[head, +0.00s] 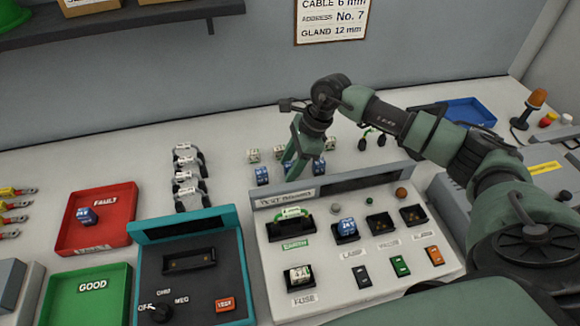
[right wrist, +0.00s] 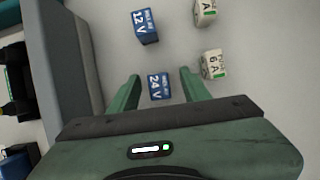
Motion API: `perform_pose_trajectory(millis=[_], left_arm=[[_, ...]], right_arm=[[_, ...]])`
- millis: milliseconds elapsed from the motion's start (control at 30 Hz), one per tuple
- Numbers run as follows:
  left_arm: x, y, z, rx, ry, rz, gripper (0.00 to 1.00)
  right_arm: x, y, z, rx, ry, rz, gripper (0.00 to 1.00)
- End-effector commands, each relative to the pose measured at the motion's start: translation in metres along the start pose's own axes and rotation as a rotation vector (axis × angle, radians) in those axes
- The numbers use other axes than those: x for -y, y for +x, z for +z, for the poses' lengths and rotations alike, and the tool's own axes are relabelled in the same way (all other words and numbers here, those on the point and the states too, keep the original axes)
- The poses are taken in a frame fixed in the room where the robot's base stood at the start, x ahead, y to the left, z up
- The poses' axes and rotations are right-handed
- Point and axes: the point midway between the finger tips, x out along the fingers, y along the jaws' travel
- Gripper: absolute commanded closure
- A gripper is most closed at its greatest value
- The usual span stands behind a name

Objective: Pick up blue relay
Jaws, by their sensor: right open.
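Blue relays stand on the table behind the sloped panel, one at the left (head: 262,176) and one at the right (head: 319,167). My right gripper (head: 290,167) points down among them, open. In the right wrist view, a blue 24 V relay (right wrist: 159,86) lies between the spread fingers of the right gripper (right wrist: 160,88), with gaps on both sides. A blue 12 V relay (right wrist: 145,27) is just beyond the fingertips. Another blue relay (head: 346,228) sits in the panel's lamp socket, and one more (head: 87,215) lies in the red FAULT tray (head: 122,197). My left gripper is out of view.
Pale fuses (right wrist: 213,64) stand close to the right finger. The panel's upright back edge (head: 335,183) is close in front of the relays. A teal meter (head: 187,268), a green GOOD tray (head: 65,309) and several cables (head: 184,178) are to the left.

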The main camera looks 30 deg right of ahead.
Motion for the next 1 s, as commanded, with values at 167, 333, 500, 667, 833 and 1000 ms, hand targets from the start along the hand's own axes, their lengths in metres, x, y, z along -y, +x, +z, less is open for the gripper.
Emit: perform_pose_trajectory(millis=[167,333,500,667,833,1000], left_arm=[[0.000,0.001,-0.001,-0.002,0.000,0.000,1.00],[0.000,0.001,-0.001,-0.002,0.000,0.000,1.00],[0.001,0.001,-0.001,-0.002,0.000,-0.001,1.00],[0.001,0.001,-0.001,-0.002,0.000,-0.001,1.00],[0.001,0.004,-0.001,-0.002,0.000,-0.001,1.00],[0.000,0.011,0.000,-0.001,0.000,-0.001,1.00]], right_arm=[[0.000,0.000,0.000,0.000,0.000,0.000,0.58],[0.000,0.000,0.000,0.000,0.000,0.000,1.00],[0.000,0.000,0.000,0.000,0.000,0.000,1.00],[0.000,-0.001,0.000,0.000,-0.001,0.000,1.00],[0.001,-0.011,0.005,0.001,-0.003,-0.003,1.00],[0.001,-0.036,0.015,0.002,-0.004,-0.005,1.00]])
